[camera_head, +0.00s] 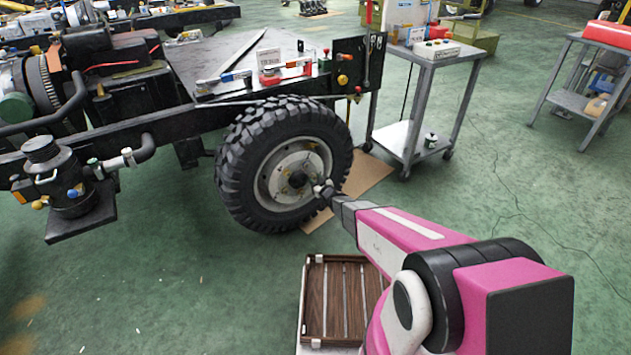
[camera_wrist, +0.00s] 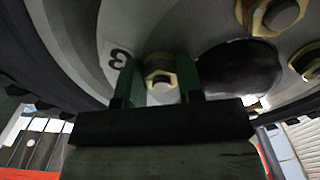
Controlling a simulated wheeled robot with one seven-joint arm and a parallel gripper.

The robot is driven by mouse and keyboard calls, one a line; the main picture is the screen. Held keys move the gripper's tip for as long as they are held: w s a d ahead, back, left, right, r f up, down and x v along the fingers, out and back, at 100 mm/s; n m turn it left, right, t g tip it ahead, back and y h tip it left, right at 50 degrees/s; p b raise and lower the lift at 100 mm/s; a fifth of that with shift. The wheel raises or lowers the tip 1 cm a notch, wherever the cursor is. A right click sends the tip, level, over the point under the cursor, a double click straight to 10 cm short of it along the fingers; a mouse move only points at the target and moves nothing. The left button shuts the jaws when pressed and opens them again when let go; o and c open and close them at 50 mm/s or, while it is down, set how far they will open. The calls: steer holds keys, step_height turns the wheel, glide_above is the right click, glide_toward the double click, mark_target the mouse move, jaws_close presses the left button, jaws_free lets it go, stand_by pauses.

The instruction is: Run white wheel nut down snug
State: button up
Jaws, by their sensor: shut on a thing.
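The wheel (camera_head: 285,165) with its grey rim stands under the dark vehicle frame. My gripper (camera_head: 323,188) is at the lower right part of the rim. In the wrist view its two dark green fingers are shut on the sides of a pale wheel nut (camera_wrist: 160,76), with a gold tint and a grey stud end in its middle. I take this as the white wheel nut; its colour is hard to tell in the shade.
Other gold-coloured nuts (camera_wrist: 272,15) sit around the dark hub (camera_wrist: 240,68), close to my fingers. A brown slatted tray (camera_head: 345,300) is below my arm. A grey cart (camera_head: 418,130) stands right of the wheel.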

steer(key=shift+m, duration=1)
steer(key=o, duration=0.7)
steer(key=shift+c, duration=0.2)
